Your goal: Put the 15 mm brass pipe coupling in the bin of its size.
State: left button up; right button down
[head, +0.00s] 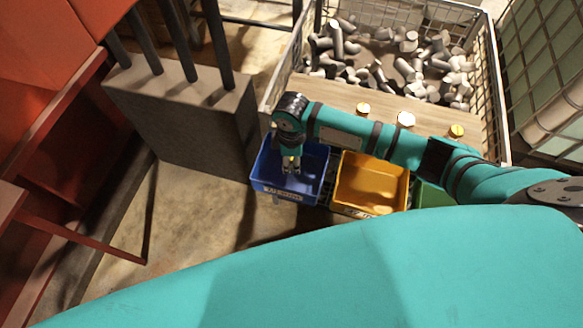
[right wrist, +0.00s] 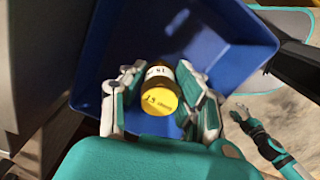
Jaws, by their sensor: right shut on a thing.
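The brass pipe coupling (right wrist: 160,92) has a yellow end cap marked 15 and a white label around its side. My right gripper (head: 291,165) is shut on it, with a finger on either side in the right wrist view (right wrist: 162,98). It holds the coupling over the blue bin (head: 287,190), within its opening. The blue bin's walls (right wrist: 235,70) surround the fingers in the right wrist view. The bin has a white front label, too small to read surely. My left gripper (right wrist: 240,114) shows small at the right of the wrist view; its finger opening is unclear.
An orange bin (head: 372,184) and a partly hidden green bin (head: 430,196) stand to the right. Three capped pieces (head: 404,119) stand on a wooden board (head: 340,93). Behind is a wire crate (head: 493,75) of grey fittings. A grey block (head: 185,125) stands left.

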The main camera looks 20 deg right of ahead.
aim_at(291, 173)
jog(key=shift+f, duration=2.3)
jog(key=shift+f, duration=0.1)
jog(key=c, duration=1)
grip_release()
jog(key=shift+o, duration=0.2)
notch_tip(291, 173, up, 12)
jog(key=shift+r+p, duration=0.15)
jog(key=shift+p, duration=0.2)
